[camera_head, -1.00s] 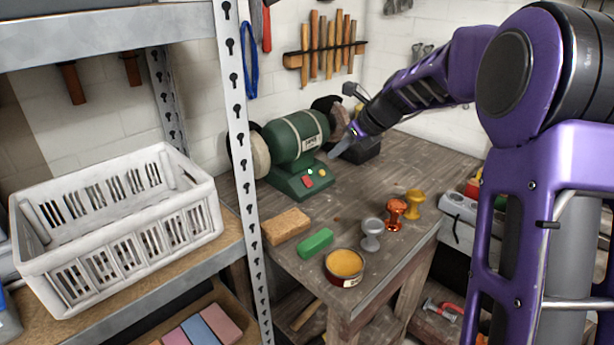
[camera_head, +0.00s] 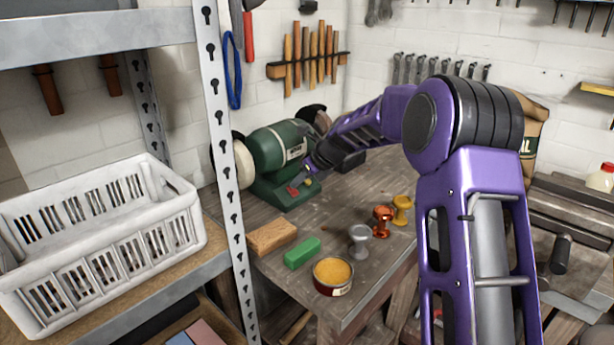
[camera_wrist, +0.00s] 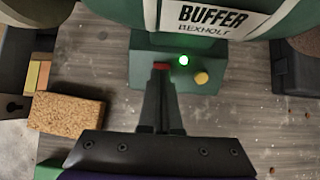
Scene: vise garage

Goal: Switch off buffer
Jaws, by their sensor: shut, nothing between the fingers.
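The green buffer (camera_head: 277,148) stands at the back of the wooden workbench, with a pale wheel at its left end. Its label reads BUFFER in the wrist view (camera_wrist: 221,17). Its base carries a red button (camera_wrist: 161,66), a lit green light (camera_wrist: 183,60) and a yellow button (camera_wrist: 201,78). My gripper (camera_wrist: 159,76) is shut and empty. Its fingertips lie over or just in front of the red button, partly covering it; I cannot tell whether they touch. In the head view my gripper (camera_head: 309,171) is beside the base, its fingertips hard to make out.
A tan block (camera_head: 272,236), a green bar (camera_head: 302,253), an orange-filled tin (camera_head: 333,273) and several small knob-shaped pieces, one silver (camera_head: 359,240), stand on the workbench (camera_head: 372,270). A metal shelf post (camera_head: 224,150) and a white crate (camera_head: 95,240) are at the left.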

